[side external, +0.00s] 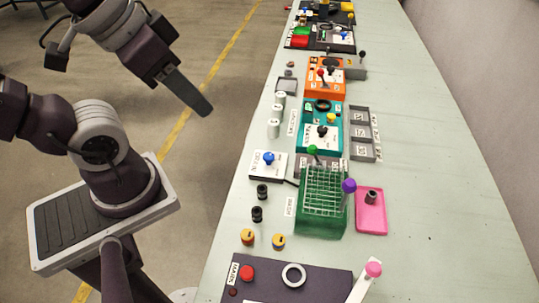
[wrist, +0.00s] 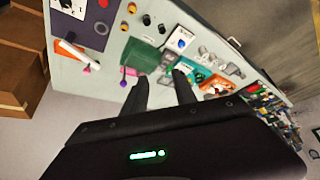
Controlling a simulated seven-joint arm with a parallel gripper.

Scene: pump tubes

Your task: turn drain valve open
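The likely drain valve is a blue knob (side external: 268,158) on a small white plate (side external: 258,171) at the table's left edge in the side external view; the print on the plate is too small to read surely. In the wrist view the blue knob (wrist: 181,43) shows beyond my fingertips, right of centre. My gripper (side external: 207,112) is in the air to the left of the table, higher than the knob and apart from it. In the wrist view my gripper (wrist: 160,77) has its two fingers spread with nothing between them.
Black knobs (side external: 257,213) and yellow caps (side external: 278,241) are nearer. Teal (side external: 308,140) and orange (side external: 316,92) units stand farther back. The table's right side is clear.

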